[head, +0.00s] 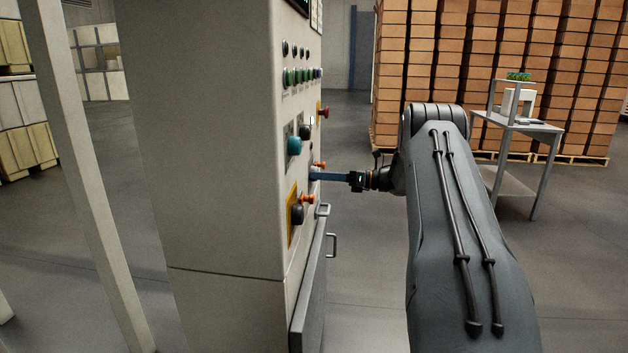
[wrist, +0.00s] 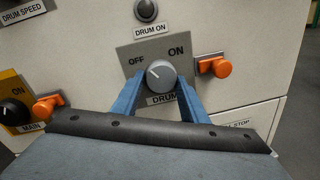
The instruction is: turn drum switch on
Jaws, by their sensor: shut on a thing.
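The drum switch (wrist: 160,73) is a round grey knob on a grey plate marked OFF at left, ON at right and DRUM below. Its pale pointer line slants to the upper left, toward OFF. My gripper (wrist: 159,84) has its two blue fingers on either side of the knob, shut on it. In the head view my gripper (head: 314,175) reaches left to the cabinet face, and the fingers hide the knob there.
An orange latch (wrist: 218,68) sits close right of the switch plate; another orange latch (wrist: 47,105) is at the left by the MAIN switch (wrist: 14,111). A DRUM ON lamp (wrist: 146,10) is above. Door handles (head: 331,245) stick out lower on the cabinet (head: 215,150).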

